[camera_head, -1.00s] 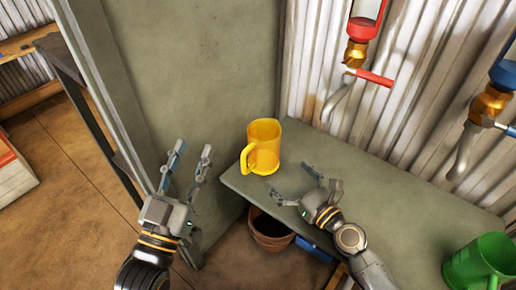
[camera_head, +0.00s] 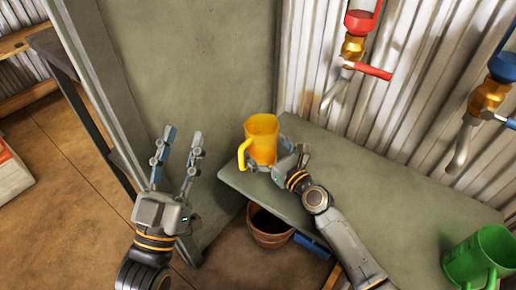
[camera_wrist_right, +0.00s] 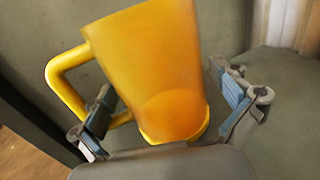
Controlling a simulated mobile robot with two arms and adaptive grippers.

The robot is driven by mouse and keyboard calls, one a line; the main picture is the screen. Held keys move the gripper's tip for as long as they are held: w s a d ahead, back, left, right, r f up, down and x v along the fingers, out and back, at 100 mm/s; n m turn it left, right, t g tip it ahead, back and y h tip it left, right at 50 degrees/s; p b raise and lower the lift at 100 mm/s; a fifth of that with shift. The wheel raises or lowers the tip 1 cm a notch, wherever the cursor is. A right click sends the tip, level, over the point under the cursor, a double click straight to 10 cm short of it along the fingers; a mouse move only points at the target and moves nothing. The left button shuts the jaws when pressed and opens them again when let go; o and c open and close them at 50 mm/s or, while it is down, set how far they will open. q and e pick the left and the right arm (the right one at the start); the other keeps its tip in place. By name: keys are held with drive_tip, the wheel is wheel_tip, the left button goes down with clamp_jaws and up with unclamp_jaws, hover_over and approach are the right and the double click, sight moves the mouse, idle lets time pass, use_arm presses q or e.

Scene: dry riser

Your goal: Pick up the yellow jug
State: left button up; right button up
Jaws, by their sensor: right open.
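The yellow jug (camera_head: 262,139) stands at the left end of the grey-green shelf (camera_head: 350,185), with its handle towards the left. My right gripper (camera_head: 272,165) is at the jug's lower part, coming from the front right. In the right wrist view the jug (camera_wrist_right: 155,70) is between the two open fingers of the right gripper (camera_wrist_right: 170,115). The left finger is close to the handle; whether either finger touches the jug I cannot tell. My left gripper (camera_head: 178,155) is open and empty, left of the jug and in front of the grey panel.
A green jug (camera_head: 478,258) stands at the right end of the shelf. A red-handled tap (camera_head: 355,50) and a blue-handled tap (camera_head: 488,100) hang on the corrugated wall. A terracotta pot (camera_head: 268,230) and a blue object (camera_head: 312,246) are below the shelf edge.

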drive_tip(key=c, duration=1.1)
drive_tip(key=shift+r, duration=0.1)
